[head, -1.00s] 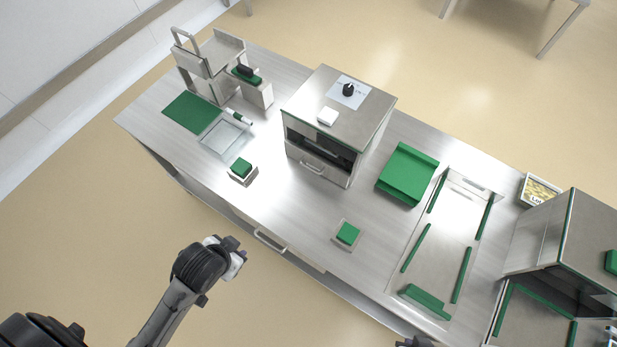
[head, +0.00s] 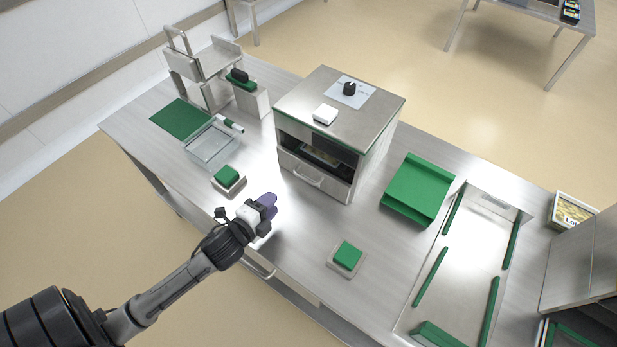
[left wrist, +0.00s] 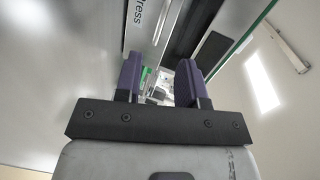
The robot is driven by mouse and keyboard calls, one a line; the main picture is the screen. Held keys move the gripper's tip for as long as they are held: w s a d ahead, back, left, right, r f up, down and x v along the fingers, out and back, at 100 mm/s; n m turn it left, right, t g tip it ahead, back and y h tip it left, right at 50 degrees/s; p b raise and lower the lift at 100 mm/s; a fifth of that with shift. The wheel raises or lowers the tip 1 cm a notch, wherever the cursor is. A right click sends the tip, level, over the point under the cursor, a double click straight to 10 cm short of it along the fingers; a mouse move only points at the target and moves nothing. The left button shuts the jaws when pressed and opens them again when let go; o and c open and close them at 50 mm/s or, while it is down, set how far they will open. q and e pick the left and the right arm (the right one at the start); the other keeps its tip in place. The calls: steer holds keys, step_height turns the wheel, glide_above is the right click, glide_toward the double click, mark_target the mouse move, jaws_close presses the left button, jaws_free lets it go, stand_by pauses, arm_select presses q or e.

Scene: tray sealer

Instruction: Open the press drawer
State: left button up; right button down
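The press (head: 340,110) is a steel box on the bench with a dark knob and a small white block on top. Its drawer (head: 312,175) is at the bottom of the front, below a dark opening, and carries a bar handle (head: 307,178). The drawer looks shut. My left gripper (head: 268,204) is over the bench in front of the press, left of and nearer than the handle, apart from it. In the left wrist view its purple fingers (left wrist: 160,78) are open with nothing held. A panel lettered "press" (left wrist: 136,18) shows beyond them. My right gripper is out of view.
A green-topped button block (head: 229,178) stands just left of my left gripper, another (head: 345,257) to its right. A green stand (head: 418,188) is right of the press. A clear tray (head: 210,145) lies left. Bare bench lies before the press.

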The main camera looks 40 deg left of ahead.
mark_target(301, 176)
arm_select(q)
steer(key=shift+m, duration=0.6)
steer(key=b+x, duration=0.1)
steer(key=x, duration=0.6)
steer(key=b+x, duration=0.1)
steer(key=x, duration=0.5)
steer(key=shift+w+d+r, duration=0.15)
steer(key=shift+w, duration=0.3)
steer(key=shift+c, duration=0.5)
jaws_close()
